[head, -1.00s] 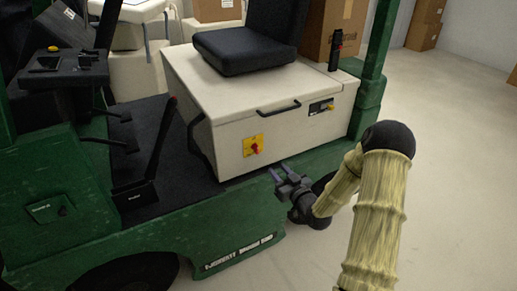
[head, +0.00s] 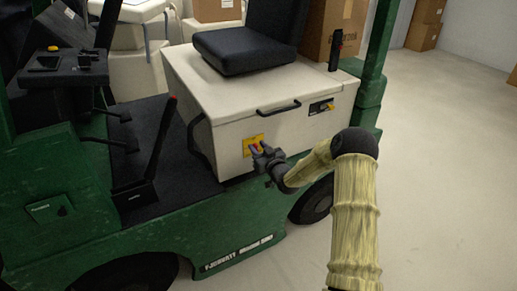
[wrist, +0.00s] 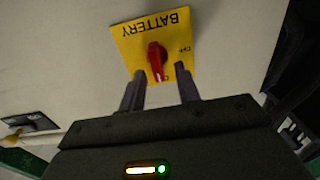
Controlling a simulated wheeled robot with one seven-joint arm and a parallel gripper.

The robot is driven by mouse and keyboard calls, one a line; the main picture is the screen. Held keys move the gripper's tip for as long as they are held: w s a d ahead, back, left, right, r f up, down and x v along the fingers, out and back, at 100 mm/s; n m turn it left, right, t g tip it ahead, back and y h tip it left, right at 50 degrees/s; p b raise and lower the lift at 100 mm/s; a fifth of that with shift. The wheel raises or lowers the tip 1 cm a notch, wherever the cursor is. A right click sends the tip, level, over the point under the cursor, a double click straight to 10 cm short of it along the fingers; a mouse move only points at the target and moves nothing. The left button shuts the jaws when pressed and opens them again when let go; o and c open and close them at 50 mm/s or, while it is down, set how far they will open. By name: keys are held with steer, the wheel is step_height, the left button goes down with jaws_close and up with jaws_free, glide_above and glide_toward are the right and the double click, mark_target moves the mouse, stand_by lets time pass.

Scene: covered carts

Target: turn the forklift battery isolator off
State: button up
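The battery isolator is a red rotary knob (wrist: 157,62) on a yellow plate (wrist: 178,28) marked BATTERY, which appears upside down in the wrist view. The plate (head: 247,141) is on the front of the cream battery cover (head: 225,137) under the seat. My gripper (wrist: 160,88) is open, its two dark fingers apart, with the tips just short of the knob and to either side of its lower end. In the head view my gripper (head: 257,149) is at the plate and partly hides the knob. I cannot see contact.
The black seat (head: 245,48) is above. A black lever (head: 160,140) stands to the left. Open floor (head: 440,170) lies to the right.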

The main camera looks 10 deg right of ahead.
steer(key=shift+c, duration=0.2)
jaws_close()
steer(key=shift+a+n+b, duration=0.1)
steer(key=shift+n+b, duration=0.2)
steer(key=shift+b, duration=0.1)
steer(key=n+b, duration=0.5)
steer(key=b, duration=0.1)
steer(key=a+f+n+b, duration=0.1)
steer(key=n+b, duration=0.5)
steer(key=b, duration=0.1)
steer(key=f+n+b, duration=0.1)
steer(key=n+b, duration=0.5)
steer(key=shift+s+a, duration=0.25)
steer(key=shift+s, duration=0.05)
steer(key=shift+n+b, duration=0.3)
